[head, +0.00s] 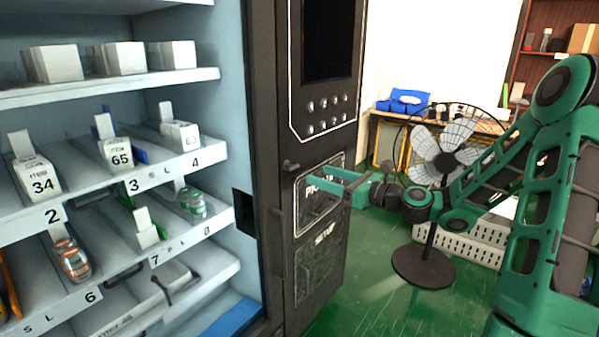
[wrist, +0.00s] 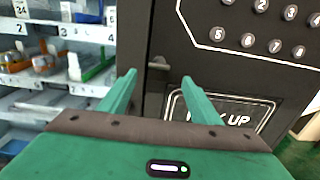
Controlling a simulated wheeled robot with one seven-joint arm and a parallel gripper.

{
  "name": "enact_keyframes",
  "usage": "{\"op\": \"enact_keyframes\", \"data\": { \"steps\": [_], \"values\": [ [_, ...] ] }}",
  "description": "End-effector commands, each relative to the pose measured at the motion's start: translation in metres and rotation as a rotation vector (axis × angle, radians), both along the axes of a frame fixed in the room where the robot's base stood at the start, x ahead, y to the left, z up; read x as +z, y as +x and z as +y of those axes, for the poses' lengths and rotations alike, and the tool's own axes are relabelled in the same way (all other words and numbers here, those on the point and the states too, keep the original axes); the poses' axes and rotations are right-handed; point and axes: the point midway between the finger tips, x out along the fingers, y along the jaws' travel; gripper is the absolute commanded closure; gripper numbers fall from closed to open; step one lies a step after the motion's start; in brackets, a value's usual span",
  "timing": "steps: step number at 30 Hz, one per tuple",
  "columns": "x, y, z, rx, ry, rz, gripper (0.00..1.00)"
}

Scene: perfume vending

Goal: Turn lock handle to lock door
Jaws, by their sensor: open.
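The lock handle (head: 290,165) is a small dark lever on the dark front panel of the vending machine door (head: 270,100), below the keypad. In the wrist view the lock handle (wrist: 159,64) shows as a short, roughly horizontal bar between and beyond my fingertips. My gripper (head: 314,178) is open and empty, with green fingers pointing at the panel, a little right of and below the handle in the head view. In the wrist view my gripper (wrist: 158,78) has one finger on each side of the handle's line. I see no clear contact with it.
Shelves (head: 110,195) with numbered lanes and perfume items stand left. The keypad (head: 322,112) is above the handle, and the pick-up flap (head: 318,195) is beside it. A standing fan (head: 440,155) and a table (head: 465,125) are behind my arm.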

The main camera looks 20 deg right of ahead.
Motion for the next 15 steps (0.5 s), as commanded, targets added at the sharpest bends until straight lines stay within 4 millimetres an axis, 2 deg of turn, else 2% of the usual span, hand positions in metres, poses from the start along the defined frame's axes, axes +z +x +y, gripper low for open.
{"op": "enact_keyframes", "data": {
  "steps": [9,15],
  "values": [
    [0.000,0.045,0.034,0.003,-0.005,-0.002,0.42],
    [0.000,0.064,0.048,0.002,-0.005,-0.002,0.42]
  ]
}}
